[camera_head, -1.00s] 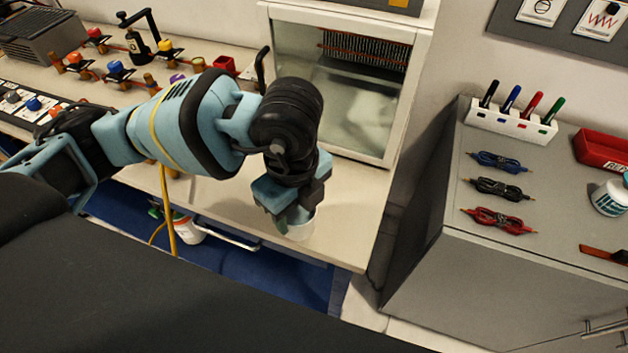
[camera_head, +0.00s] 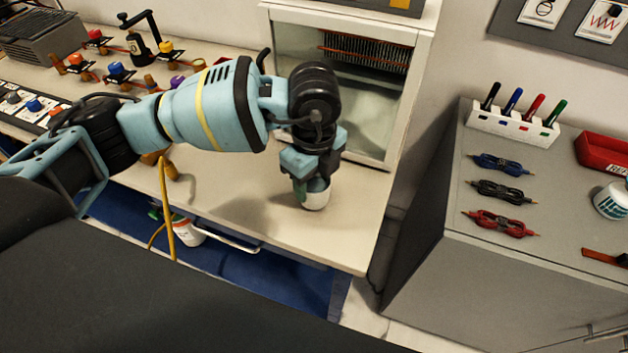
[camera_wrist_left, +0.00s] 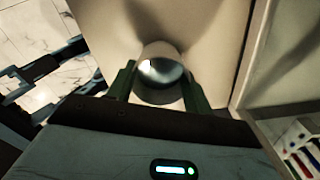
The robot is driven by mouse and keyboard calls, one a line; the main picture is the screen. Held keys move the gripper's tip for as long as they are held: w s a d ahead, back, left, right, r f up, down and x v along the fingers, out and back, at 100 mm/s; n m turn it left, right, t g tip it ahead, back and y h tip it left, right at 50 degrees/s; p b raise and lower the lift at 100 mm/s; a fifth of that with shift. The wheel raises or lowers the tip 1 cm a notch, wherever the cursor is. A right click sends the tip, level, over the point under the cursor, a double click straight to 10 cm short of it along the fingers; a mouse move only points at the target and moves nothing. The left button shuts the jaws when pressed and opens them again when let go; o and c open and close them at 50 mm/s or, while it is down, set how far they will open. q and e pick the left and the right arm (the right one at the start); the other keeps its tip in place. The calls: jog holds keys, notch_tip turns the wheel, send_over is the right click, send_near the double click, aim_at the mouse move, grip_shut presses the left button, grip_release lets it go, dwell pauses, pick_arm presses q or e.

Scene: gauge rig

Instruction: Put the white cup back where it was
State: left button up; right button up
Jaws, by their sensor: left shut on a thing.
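The white cup (camera_head: 317,199) is between the fingers of my left gripper (camera_head: 309,188), over the right part of the cream bench (camera_head: 353,225). The gripper is shut on the cup and points down. The fingers and wrist hide part of the cup. In the left wrist view the cup (camera_wrist_left: 158,50) shows between the two green fingers of the left gripper (camera_wrist_left: 160,82), with its shiny grey round inside facing the camera. I cannot tell whether its base touches the bench. My right gripper is not in view.
A glass-fronted cabinet (camera_head: 361,153) stands just behind the cup. Coloured knobs on posts (camera_head: 116,72) fill the bench's back left. A grey cabinet (camera_head: 430,265) to the right, across a gap, bears markers, leads and a white pot (camera_head: 611,200). The bench's front right is bare.

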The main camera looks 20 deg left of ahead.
pick_arm(q)
jog(key=shift+f, duration=0.55)
jog(key=o, duration=1)
jog(key=shift+f, duration=0.15)
jog(key=shift+o, duration=0.2)
notch_tip(320, 180, up, 12)
jog(key=shift+r+p, duration=0.2)
jog(key=shift+p, duration=0.2)
